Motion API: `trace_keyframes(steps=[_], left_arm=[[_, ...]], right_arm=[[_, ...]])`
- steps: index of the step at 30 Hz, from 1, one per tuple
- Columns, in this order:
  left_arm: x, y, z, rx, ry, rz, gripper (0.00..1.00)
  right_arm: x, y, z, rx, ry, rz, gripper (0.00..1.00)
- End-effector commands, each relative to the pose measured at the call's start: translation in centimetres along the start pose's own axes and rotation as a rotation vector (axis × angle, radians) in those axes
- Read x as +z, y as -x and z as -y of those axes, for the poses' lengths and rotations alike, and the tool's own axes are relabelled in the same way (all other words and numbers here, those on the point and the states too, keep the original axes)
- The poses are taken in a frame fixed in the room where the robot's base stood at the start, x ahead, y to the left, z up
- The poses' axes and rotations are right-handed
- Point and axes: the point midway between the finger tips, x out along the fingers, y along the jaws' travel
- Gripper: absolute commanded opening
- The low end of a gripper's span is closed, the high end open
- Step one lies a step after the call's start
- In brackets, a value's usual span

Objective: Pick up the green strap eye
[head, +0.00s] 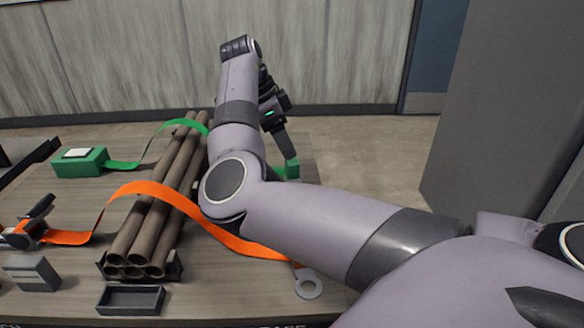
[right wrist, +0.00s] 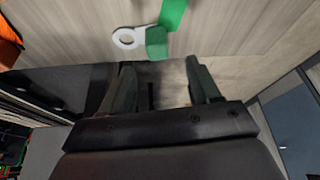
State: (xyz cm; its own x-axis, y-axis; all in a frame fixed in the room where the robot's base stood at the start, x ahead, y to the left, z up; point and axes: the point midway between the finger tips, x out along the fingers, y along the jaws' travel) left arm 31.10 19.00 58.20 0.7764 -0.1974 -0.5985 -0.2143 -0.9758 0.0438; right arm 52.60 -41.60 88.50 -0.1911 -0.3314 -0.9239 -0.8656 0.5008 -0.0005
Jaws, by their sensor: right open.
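The green strap eye shows in the right wrist view as a pale ring (right wrist: 128,38) with a green sleeve (right wrist: 157,43) on the end of the green strap (right wrist: 173,14). It lies on the wooden table. In the head view only a green part (head: 291,169) shows by my fingertips; my arm hides the rest. My right gripper (head: 289,155) is above the table's far right part, pointing down. In the right wrist view its two fingers (right wrist: 160,66) are spread and empty, with the eye beyond their tips. My left gripper is not in view.
A stack of brown pipes (head: 150,205) lies on the table, crossed by an orange strap (head: 150,188) ending in a grey ring (head: 308,284). A green box (head: 80,162), an orange ratchet (head: 28,232), a grey block (head: 32,273) and a dark tray (head: 131,299) stand around it.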

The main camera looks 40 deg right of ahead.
Motion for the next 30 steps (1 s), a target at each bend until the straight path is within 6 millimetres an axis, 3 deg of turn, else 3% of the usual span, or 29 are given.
trace_keyframes(steps=[12, 22, 27, 30], left_arm=[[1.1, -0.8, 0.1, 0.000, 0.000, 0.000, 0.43], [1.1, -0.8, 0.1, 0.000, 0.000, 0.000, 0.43], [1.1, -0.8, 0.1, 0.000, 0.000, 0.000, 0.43], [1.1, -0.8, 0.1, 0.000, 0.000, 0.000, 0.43]], right_arm=[[0.5, -5.7, -0.2, 0.003, -0.001, 0.001, 0.62], [0.4, -6.3, -0.2, 0.001, -0.001, 0.000, 0.62], [0.4, -6.3, -0.2, 0.001, -0.001, 0.000, 0.06], [0.4, -6.3, -0.2, 0.001, -0.001, 0.000, 0.05]])
